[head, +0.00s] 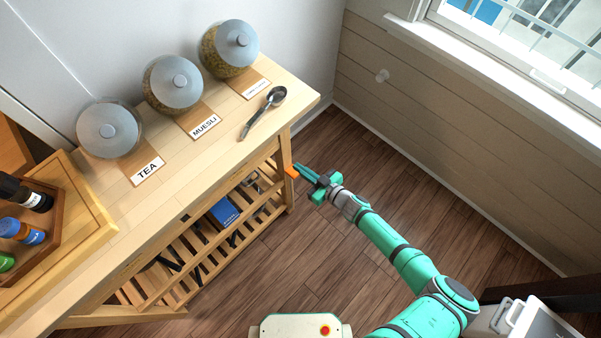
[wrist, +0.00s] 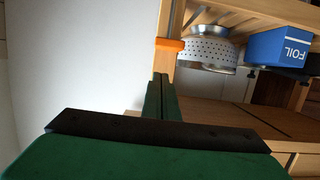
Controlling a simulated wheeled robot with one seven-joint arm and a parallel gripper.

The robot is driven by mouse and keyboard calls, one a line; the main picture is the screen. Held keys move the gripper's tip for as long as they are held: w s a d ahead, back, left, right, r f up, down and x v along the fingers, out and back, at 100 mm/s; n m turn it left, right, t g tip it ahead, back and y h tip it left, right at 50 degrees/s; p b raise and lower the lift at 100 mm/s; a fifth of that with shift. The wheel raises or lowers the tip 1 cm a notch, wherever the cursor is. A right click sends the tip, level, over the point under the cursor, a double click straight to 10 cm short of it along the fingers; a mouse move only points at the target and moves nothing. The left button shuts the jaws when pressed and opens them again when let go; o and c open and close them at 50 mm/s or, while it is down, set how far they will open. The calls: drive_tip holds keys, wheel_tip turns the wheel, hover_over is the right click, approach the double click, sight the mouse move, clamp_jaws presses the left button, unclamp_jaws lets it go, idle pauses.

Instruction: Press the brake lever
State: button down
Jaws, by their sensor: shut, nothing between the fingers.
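A small orange piece (head: 292,172), which looks like the brake lever, sticks out at the right-hand corner post of the wooden cart. It also shows in the wrist view (wrist: 170,44) as a short orange bar across the wooden post. My gripper (head: 302,171) is shut and empty, with its fingertips close to the right of the orange piece in the head view. In the wrist view my shut fingertips (wrist: 161,77) point at the post, just below the bar in the picture. I cannot tell whether they touch it.
The wooden cart top (head: 215,155) holds three lidded jars, labels and a metal scoop (head: 264,111). On its slatted shelves are a blue foil box (head: 224,211) and a perforated metal colander (wrist: 208,53). Open wooden floor (head: 330,240) lies right of the cart, before the panelled wall.

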drive_tip(key=v, duration=1)
drive_tip(key=shift+s+r, duration=0.2)
drive_tip(key=shift+a, duration=0.2)
drive_tip(key=s+d+r+m+t+h, duration=0.1)
drive_tip(key=s+r+m+h, duration=0.1)
drive_tip(key=s, duration=1)
drive_tip(key=s+d+r+m+t+h, duration=0.1)
drive_tip(key=s+r+h, duration=0.1)
drive_tip(key=s, duration=1.1)
drive_tip(key=s+a+r+m+t+h, duration=0.1)
drive_tip(key=s+a+r+m+h, duration=0.2)
drive_tip(key=a+r, duration=0.2)
drive_tip(key=s+a+r+m+t+h, duration=0.1)
drive_tip(key=s+a+r+m+h, duration=0.1)
drive_tip(key=r, duration=0.8)
drive_tip(key=s+a+h, duration=0.1)
drive_tip(key=a, duration=0.1)
drive_tip(key=shift+s+a+r+m+t+h, duration=0.2)
drive_tip(key=shift+a+r+m+t+h, duration=0.1)
drive_tip(key=shift+a+r+m+h, duration=0.1)
drive_tip(key=shift+w, duration=0.1)
